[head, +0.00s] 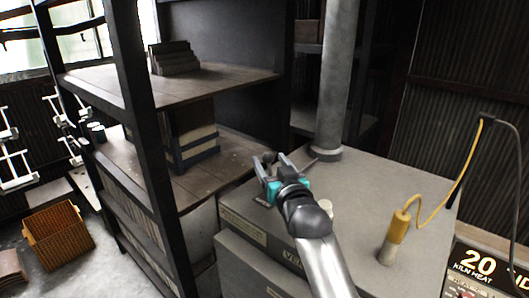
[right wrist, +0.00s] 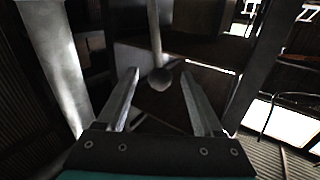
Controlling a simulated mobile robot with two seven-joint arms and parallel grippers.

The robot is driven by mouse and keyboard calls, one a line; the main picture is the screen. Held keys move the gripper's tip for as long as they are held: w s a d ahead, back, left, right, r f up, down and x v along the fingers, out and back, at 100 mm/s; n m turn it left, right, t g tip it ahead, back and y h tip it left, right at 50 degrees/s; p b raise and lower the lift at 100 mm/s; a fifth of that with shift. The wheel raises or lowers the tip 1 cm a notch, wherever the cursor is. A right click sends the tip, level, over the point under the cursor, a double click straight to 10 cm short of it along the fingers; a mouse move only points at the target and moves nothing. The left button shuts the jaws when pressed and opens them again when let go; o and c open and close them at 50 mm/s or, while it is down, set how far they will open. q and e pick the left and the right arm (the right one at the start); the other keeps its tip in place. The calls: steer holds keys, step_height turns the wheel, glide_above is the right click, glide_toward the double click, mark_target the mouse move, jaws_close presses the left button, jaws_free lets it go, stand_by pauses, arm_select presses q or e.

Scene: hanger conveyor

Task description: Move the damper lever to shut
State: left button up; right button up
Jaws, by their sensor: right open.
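The damper lever (right wrist: 154,35) shows in the right wrist view as a thin rod ending in a round dark knob (right wrist: 160,79). The knob appears between my open right fingers (right wrist: 160,88), with clear space on both sides. In the head view my right gripper (head: 268,162) is open above the left back part of the grey kiln top, left of the grey vertical pipe (head: 337,85). A thin dark rod near the pipe's foot may be part of the lever; its knob is not clear there. My left gripper is not in view.
The kiln top (head: 365,185) carries a yellow-handled plug (head: 397,228) with a yellow cable at right. A dark-framed shelf (head: 215,82) stands close behind my right gripper. An orange crate (head: 56,237) is on the floor at left. A "20 kiln heat" panel (head: 482,265) is front right.

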steer(key=shift+x, duration=2.6)
jaws_close()
